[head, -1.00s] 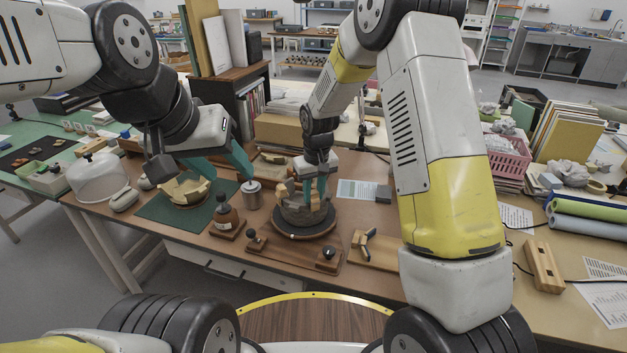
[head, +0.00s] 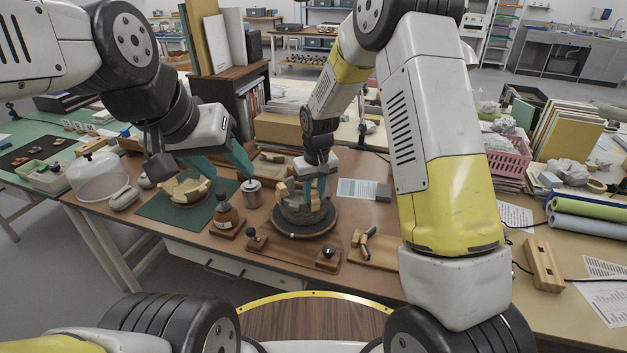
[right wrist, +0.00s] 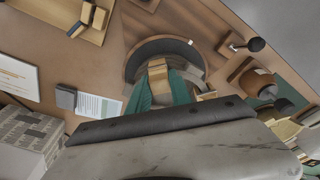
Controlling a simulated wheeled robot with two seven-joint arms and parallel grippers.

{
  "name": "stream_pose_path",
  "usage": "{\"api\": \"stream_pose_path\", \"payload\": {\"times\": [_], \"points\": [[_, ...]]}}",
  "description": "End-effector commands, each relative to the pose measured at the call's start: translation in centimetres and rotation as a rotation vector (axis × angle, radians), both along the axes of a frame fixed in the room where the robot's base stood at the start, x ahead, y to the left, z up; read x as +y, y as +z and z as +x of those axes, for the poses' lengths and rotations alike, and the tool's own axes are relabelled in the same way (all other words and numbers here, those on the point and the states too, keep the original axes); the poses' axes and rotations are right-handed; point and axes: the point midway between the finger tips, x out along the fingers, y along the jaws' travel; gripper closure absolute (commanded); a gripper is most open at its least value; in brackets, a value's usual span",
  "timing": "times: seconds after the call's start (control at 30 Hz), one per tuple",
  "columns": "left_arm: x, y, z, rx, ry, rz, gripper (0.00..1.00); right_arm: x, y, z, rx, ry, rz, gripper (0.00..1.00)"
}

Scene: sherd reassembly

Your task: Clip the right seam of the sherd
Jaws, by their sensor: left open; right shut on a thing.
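A grey-brown pot (head: 304,215) stands on a dark round turntable (head: 290,234) in the middle of the bench. Light wooden clips (head: 282,190) sit at its rim. My right gripper (head: 314,192) points down at the pot's rim, shut on a wooden clip, which shows between the teal fingers in the right wrist view (right wrist: 157,68). The fingers hide the sherd's right seam, so I cannot tell how the clip sits on it. My left gripper (head: 232,168) is open and empty, above and right of cream pieces (head: 183,189) on the green mat (head: 153,208).
A brown bottle (head: 226,216) and a metal can (head: 252,194) stand between the mat and turntable. A glass dome (head: 97,177) stands at left. Papers (head: 358,189) lie behind the pot.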

Motion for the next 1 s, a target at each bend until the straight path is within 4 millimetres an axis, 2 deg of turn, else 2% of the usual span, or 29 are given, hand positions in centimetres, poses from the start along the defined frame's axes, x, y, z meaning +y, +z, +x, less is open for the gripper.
{"api": "stream_pose_path", "payload": {"times": [0.03, 0.13, 0.5, 0.83, 1.0], "points": [[0.0, 0.0, 0.0, 0.000, 0.000, 0.000, 0.50, 0.0, 0.0, 0.0, 0.000, 0.000, 0.000, 0.69], [0.0, 0.0, 0.0, 0.000, 0.000, 0.000, 0.50, 0.0, 0.0, 0.0, 0.000, 0.000, 0.000, 0.49], [0.0, 0.0, 0.0, 0.000, 0.000, 0.000, 0.50, 0.0, 0.5, 0.0, -0.002, 0.000, 0.001, 0.49], [0.0, 0.0, 0.0, 0.000, 0.000, 0.000, 0.50, -0.3, 5.7, -0.6, -0.004, 0.000, 0.002, 0.49], [0.0, 0.0, 0.0, 0.000, 0.000, 0.000, 0.50, -0.4, 7.4, -0.9, -0.002, 0.000, 0.001, 0.49]]}}
